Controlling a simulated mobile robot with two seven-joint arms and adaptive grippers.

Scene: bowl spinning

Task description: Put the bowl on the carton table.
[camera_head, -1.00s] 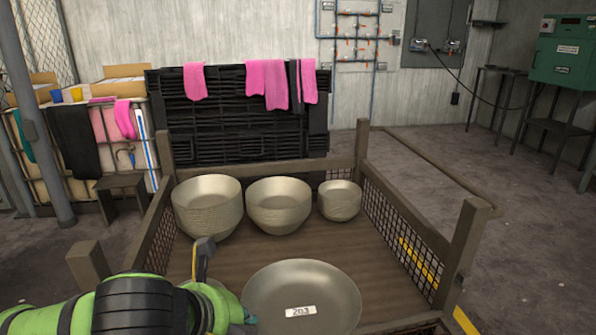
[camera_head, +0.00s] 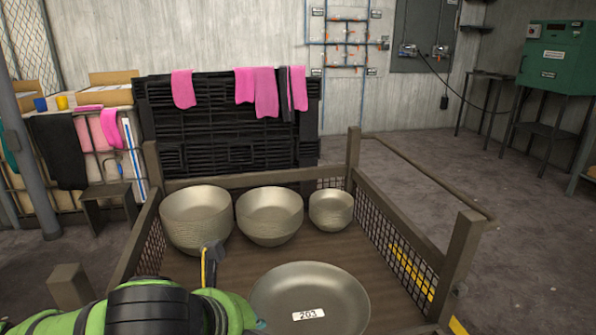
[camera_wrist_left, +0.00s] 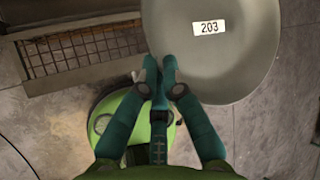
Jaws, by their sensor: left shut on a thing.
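The bowl (camera_head: 340,287) is a wide, shallow grey-beige dish with a white "203" label inside. It appears over the near part of the wooden-sided crate (camera_head: 390,234), and I cannot tell its height. My left gripper (camera_wrist_left: 160,66) is shut on its rim in the left wrist view, where the bowl (camera_wrist_left: 240,65) fills the upper right. In the head view my left arm comes in from the lower left and the fingertips are mostly hidden. A table-like stand with cartons (camera_head: 107,95) on top is at the far left. My right gripper is not in view.
Stacks of bowls (camera_head: 196,222) (camera_head: 269,219) (camera_head: 331,211) stand at the back of the crate. A black slatted panel (camera_head: 225,135) with pink cloths is behind. A small dark stool (camera_head: 107,207) is beside the carton stand. Open floor (camera_head: 420,165) lies to the right.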

